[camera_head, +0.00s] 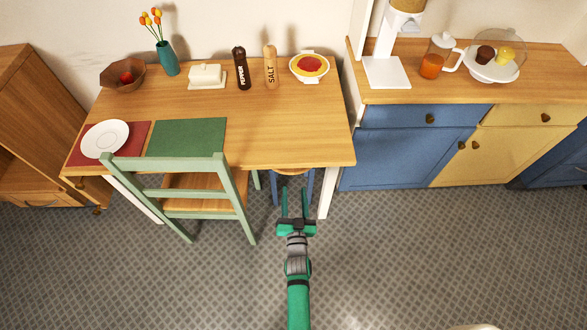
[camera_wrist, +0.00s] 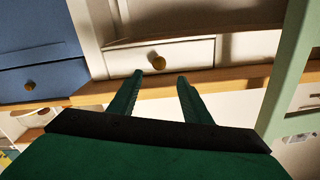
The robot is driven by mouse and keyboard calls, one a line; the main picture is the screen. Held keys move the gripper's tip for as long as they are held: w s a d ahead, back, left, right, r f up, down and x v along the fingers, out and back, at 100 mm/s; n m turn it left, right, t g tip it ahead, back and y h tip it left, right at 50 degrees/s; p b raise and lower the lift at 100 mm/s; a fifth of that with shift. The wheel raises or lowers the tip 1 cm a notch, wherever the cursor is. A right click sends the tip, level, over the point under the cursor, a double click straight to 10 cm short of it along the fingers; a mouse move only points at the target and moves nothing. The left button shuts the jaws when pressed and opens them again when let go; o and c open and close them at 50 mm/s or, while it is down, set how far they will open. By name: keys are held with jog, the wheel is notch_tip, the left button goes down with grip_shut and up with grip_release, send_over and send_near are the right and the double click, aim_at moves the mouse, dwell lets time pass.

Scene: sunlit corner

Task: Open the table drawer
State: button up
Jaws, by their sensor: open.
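The wooden table (camera_head: 285,130) has white legs. Its drawer is hidden under the top in the head view. In the wrist view, which is upside down, the white drawer front (camera_wrist: 195,55) with a round brass knob (camera_wrist: 158,63) shows beside the table's wooden edge (camera_wrist: 230,78). The drawer looks shut. My green gripper (camera_head: 296,190) is open and empty, just in front of the table's right part. In the wrist view my gripper (camera_wrist: 160,76) has its fingertips pointing toward the knob, one to each side of it; contact cannot be told.
A green chair (camera_head: 185,192) stands left of my gripper. A white table leg (camera_head: 326,195) and a blue cabinet (camera_head: 400,155) are to the right. A wooden stool seat (camera_head: 293,172) shows under the table edge. Tableware stands on the table. The floor in front is clear.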

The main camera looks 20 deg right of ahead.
jog(key=x, duration=1.1)
jog(key=shift+w+d, duration=0.1)
jog(key=shift+d, duration=0.05)
jog(key=shift+c, duration=0.5)
grip_shut()
